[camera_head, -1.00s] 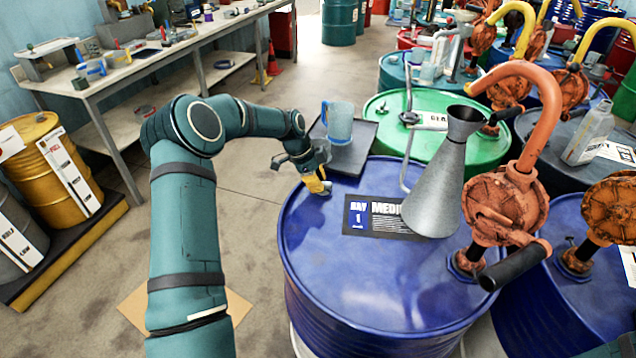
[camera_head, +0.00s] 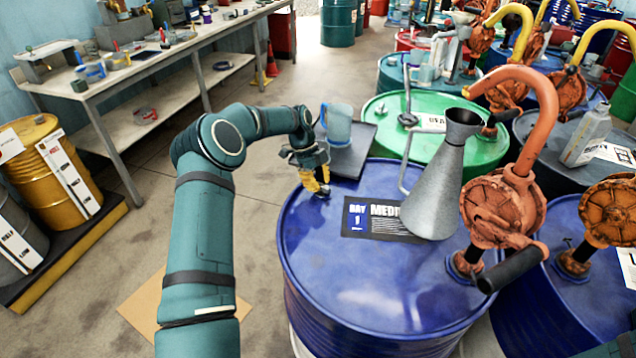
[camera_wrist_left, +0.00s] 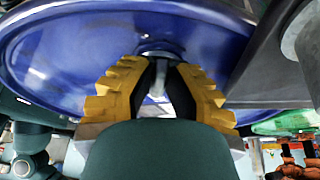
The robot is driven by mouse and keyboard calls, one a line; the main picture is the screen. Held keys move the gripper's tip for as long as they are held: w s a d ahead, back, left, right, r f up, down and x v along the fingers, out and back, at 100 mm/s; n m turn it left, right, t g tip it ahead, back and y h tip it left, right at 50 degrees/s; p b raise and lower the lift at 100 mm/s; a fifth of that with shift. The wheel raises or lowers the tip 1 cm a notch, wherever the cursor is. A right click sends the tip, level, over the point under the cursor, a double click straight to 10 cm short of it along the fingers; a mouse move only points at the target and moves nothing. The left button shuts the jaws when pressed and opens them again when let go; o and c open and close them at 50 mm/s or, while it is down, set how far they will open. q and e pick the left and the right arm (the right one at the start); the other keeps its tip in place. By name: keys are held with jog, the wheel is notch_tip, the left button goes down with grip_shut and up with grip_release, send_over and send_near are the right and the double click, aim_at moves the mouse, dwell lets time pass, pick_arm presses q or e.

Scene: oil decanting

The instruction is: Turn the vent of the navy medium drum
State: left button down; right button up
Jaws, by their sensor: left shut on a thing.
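The navy drum (camera_head: 370,280) stands in the middle of the head view, with a label plate marked "BAY 1 MEDI..." on its lid. My left gripper (camera_head: 318,184) is at the lid's far left edge, its yellow fingers pointing down. In the left wrist view the drum lid (camera_wrist_left: 70,60) fills the upper part. There the yellow fingers of the left gripper (camera_wrist_left: 168,88) are closed on the small grey vent (camera_wrist_left: 160,62) on the lid. The fingers hide part of the vent. My right gripper is not in view.
A grey funnel jug (camera_head: 438,190) stands on the lid, and an orange hand pump (camera_head: 500,210) rises at its right. A blue jug (camera_head: 338,124) stands on a dark tray (camera_head: 352,160) just behind the gripper. A green drum (camera_head: 470,147) is behind.

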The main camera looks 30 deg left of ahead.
pick_arm(q)
jog(key=shift+f, duration=0.15)
jog(key=c, duration=0.9)
grip_release()
jog(key=shift+c, duration=0.2)
jog(key=v, duration=1.2)
